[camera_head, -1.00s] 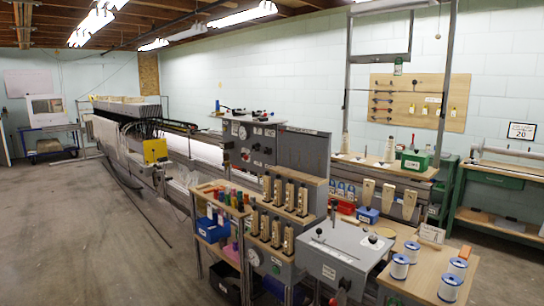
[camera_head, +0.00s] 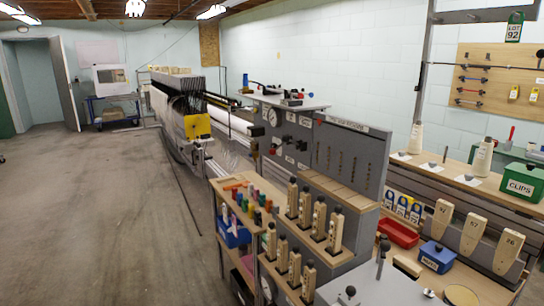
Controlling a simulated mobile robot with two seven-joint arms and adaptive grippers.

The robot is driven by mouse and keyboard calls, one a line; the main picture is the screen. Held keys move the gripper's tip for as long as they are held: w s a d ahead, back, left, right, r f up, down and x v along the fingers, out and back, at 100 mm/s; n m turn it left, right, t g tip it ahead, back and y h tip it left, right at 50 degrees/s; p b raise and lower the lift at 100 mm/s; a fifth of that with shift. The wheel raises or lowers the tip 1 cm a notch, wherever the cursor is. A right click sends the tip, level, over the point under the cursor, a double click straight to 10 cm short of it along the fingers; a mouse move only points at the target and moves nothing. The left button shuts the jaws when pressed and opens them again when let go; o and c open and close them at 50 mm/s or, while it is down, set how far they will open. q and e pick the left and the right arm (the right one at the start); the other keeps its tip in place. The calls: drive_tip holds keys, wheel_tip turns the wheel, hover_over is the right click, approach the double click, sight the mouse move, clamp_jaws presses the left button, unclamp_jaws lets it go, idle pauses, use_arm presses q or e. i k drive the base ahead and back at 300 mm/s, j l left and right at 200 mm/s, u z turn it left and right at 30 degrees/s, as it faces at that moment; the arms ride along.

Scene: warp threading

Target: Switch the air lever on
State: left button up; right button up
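I cannot pick out a labelled air lever for certain. A grey control panel (camera_head: 262,138) stands mid-picture, with a round white gauge (camera_head: 272,117) and several dark and red knobs. In the right foreground, a thin upright rod with a dark knob (camera_head: 384,246) rises by a grey box (camera_head: 362,286), whose lower part is cut off by the picture edge. Its labels are too small to read. Neither of my grippers is in view.
A wooden-topped rack (camera_head: 248,187) holds coloured items, beside stepped rows of wooden-handled tools (camera_head: 334,232). A red tray (camera_head: 398,232), a blue box (camera_head: 437,257) and a green CLIPS box (camera_head: 522,182) stand right. The floor (camera_head: 95,215) at left is open.

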sight(272, 152)
drive_tip(key=i+j+z, duration=0.1)
drive_tip(key=i+j, duration=0.65)
drive_tip(key=i, duration=0.15)
drive_tip(key=i+j+z, duration=0.15)
drive_tip(key=i+j, duration=0.7)
drive_tip(key=i+j+z, duration=0.1)
drive_tip(key=i+j, duration=0.7)
drive_tip(key=j, duration=0.15)
